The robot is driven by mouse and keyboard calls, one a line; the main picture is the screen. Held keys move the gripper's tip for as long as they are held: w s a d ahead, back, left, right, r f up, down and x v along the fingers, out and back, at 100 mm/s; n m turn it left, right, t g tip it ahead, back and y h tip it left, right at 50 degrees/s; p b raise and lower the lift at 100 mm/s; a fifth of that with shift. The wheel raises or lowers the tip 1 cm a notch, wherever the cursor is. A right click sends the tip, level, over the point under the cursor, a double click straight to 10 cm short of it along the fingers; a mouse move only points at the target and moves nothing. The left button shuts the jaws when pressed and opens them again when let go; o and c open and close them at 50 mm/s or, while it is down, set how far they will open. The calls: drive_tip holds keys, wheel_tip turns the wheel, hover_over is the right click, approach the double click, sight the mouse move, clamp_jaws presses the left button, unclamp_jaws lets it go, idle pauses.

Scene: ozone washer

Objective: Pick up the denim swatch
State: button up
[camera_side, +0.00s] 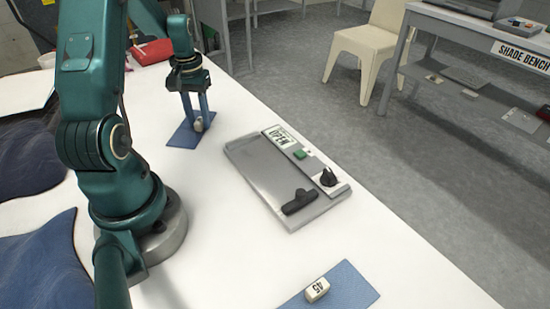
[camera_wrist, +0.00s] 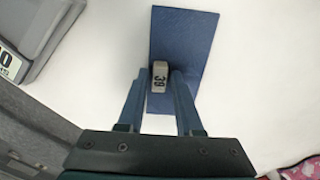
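My gripper (camera_side: 197,119) points down over the swatch. Its blue fingers stand on either side of the tag, and in the wrist view the gripper (camera_wrist: 159,73) shows narrow gaps beside it. It looks open; whether the fingertips touch the cloth is unclear.
A second blue swatch (camera_side: 350,286) with a tag marked 45 (camera_side: 317,289) lies at the front. A grey lidded unit (camera_side: 262,173) with a black handle and knob stands mid-table. Dark blue cloths (camera_side: 40,270) lie left; a red item (camera_side: 152,51) is at the back.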

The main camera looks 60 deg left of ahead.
sight(199, 121)
clamp_jaws()
drive_tip(key=shift+r, duration=0.15)
wheel_tip(199, 121, up, 10)
drive_tip(key=f+m, duration=0.1)
drive_tip(key=m, duration=0.2)
drive_tip(key=w+d+m, duration=0.3)
drive_tip(key=d+m, duration=1.9)
drive_tip(key=m, duration=0.2)
drive_tip(key=shift+r, duration=0.2)
drive_tip(key=shift+f, duration=0.15)
